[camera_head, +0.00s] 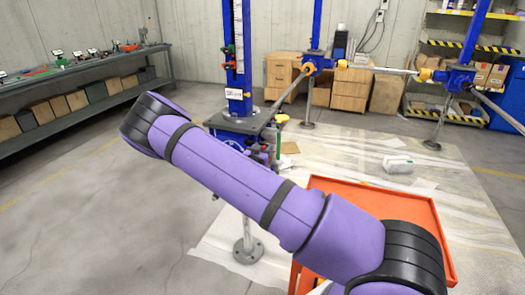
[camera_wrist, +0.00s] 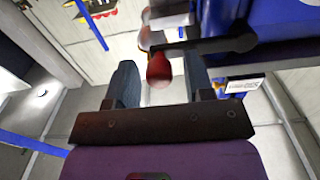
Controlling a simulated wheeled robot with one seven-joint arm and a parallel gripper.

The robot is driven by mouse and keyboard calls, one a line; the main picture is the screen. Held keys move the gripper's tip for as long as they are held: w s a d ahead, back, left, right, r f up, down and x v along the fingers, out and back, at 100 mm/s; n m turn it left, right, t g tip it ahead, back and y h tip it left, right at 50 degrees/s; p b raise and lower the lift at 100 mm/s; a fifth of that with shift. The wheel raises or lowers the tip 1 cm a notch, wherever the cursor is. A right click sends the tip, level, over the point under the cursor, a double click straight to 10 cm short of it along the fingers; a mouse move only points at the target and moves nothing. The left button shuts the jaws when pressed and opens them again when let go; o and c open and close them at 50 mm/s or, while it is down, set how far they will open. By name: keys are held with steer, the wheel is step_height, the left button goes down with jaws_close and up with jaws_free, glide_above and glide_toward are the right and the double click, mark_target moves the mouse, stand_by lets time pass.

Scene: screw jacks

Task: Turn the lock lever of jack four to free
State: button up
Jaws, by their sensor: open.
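In the wrist view, my gripper (camera_wrist: 160,66) is open, with one finger on each side of a red knob (camera_wrist: 159,70). The knob is on the end of a dark lever (camera_wrist: 215,45) that runs right toward a blue jack body (camera_wrist: 285,25). I cannot tell whether either finger touches the knob. A small white label (camera_wrist: 244,85) is beside the lever, too blurred to read, so the jack's number is unclear. In the head view, a blue jack (camera_head: 233,122) with a tall post stands behind my arm. My arm hides its lower part, and my gripper is not clearly visible there.
An orange cart (camera_head: 400,195) stands at the right, close to my arm. Metal bars (camera_head: 385,69) link blue posts behind. A long workbench (camera_head: 75,70) lines the left wall. The floor at left is clear; a white package (camera_head: 398,164) lies at right.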

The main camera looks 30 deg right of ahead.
jaws_close()
steer(key=shift+f, duration=0.1)
steer(key=w+a+f+m, duration=0.5)
steer(key=f+m, duration=0.3)
steer(key=m, duration=1)
steer(key=shift+w+f, duration=0.35)
steer(key=shift+w, duration=0.4)
steer(key=shift+a, duration=0.1)
jaws_free()
